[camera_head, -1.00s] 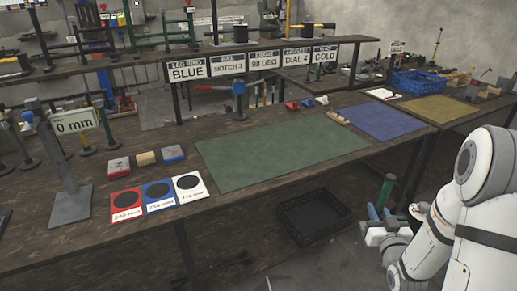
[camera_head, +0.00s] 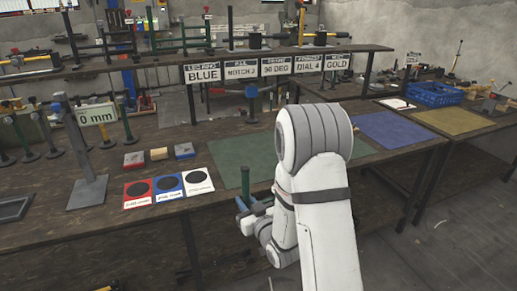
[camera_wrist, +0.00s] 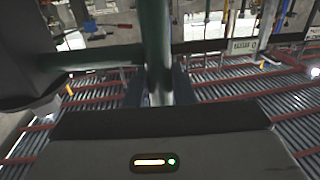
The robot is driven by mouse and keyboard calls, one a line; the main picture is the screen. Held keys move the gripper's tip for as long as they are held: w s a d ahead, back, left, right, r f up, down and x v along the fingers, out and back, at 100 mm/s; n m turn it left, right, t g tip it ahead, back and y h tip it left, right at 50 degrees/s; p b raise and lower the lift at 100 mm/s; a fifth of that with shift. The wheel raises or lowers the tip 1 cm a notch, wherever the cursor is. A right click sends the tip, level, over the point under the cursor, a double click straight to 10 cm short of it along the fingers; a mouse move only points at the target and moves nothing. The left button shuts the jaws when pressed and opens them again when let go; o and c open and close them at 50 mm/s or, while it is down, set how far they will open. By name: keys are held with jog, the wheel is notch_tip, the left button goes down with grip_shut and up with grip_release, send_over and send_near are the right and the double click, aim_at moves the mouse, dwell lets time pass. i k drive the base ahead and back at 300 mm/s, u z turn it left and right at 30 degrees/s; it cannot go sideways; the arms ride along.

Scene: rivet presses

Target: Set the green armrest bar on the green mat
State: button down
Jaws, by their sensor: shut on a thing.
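The green armrest bar (camera_head: 245,183) stands upright in my gripper (camera_head: 254,208), in front of the near edge of the green mat. In the wrist view the dark green bar (camera_wrist: 154,40) runs upward from between my gripper fingers (camera_wrist: 160,88), with a green crosspiece going left. My gripper is shut on it. The green mat (camera_head: 238,153) lies on the workbench, and its bare left part shows. My arm hides the middle and much of the right of the mat.
Red, blue and white cards (camera_head: 168,187) lie left of the mat, with small blocks (camera_head: 159,154) behind them. A blue mat (camera_head: 390,129) and a gold mat (camera_head: 455,119) lie to the right. A shelf with signs (camera_head: 247,67) stands behind. A blue crate (camera_head: 434,94) sits at right.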

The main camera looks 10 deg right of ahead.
aim_at(270, 151)
jog(key=u, duration=0.25)
jog(key=k, duration=0.55)
jog(key=u, duration=0.25)
jog(key=i, duration=2.1)
jog(key=z, duration=0.15)
